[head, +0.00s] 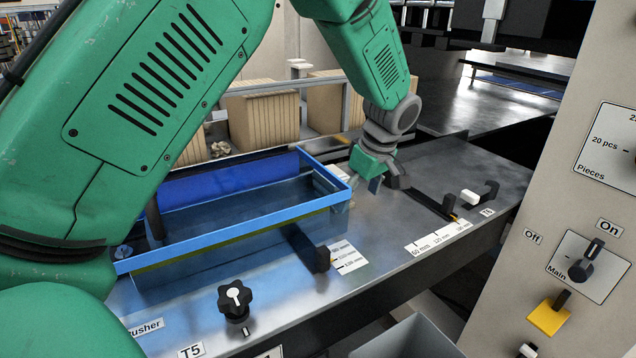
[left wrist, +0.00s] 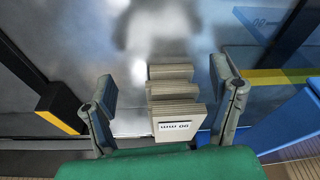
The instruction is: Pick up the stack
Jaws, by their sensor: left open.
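My left gripper (head: 378,178) is low over the metal table, just right of the blue-rimmed tray. In the left wrist view my left gripper (left wrist: 166,98) is open, with one finger on each side of a kraft-brown stack (left wrist: 176,88). The stack shows several layered, stepped edges and a white printed label at its near end. In the head view I cannot make the stack out clearly near the gripper. My right gripper is not in view.
The blue-rimmed tray (head: 240,225) stands close left of the gripper. A black stop with yellow marking (left wrist: 62,106) lies on the other side. A black knob (head: 235,300) is at the front. A control panel (head: 590,200) stands at right. Brown stacks (head: 265,120) stand behind.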

